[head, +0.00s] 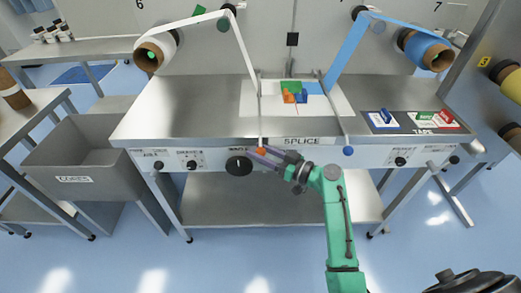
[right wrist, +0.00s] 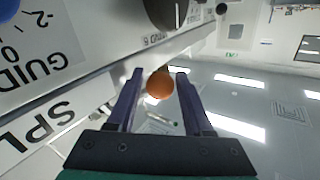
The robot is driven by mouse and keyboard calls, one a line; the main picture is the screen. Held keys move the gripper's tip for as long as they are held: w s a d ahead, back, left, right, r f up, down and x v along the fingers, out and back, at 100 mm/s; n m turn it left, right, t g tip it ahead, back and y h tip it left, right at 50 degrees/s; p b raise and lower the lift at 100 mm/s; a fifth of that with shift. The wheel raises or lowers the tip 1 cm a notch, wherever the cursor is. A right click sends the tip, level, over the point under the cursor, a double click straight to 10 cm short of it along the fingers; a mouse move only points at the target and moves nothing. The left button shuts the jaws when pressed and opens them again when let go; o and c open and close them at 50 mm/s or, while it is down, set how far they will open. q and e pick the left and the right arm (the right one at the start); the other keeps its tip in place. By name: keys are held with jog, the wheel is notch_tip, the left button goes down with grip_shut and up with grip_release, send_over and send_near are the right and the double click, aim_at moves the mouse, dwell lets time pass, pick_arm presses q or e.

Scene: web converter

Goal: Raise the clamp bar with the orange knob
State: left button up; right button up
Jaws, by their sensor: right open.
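The orange knob (head: 260,149) is at the front end of a thin clamp bar (head: 260,112), which runs from the splice plate to the table's front edge. In the right wrist view, the orange knob (right wrist: 160,85) shows between the two fingers of my right gripper (right wrist: 159,74), with a finger on each side and visible gaps. My right gripper (head: 262,152) is open and reaches the knob from the front right, in front of the panel. The bar looks lowered. My left gripper is not in view.
A second clamp bar with a blue knob (head: 348,151) lies to the right. A black dial (head: 239,166) sits on the front panel, close left of my gripper. A white web (head: 230,40) and a blue web (head: 350,48) come down to the splice plate (head: 250,100). A grey bin (head: 75,160) stands left.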

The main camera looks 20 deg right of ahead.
grip_shut()
dwell(1.4)
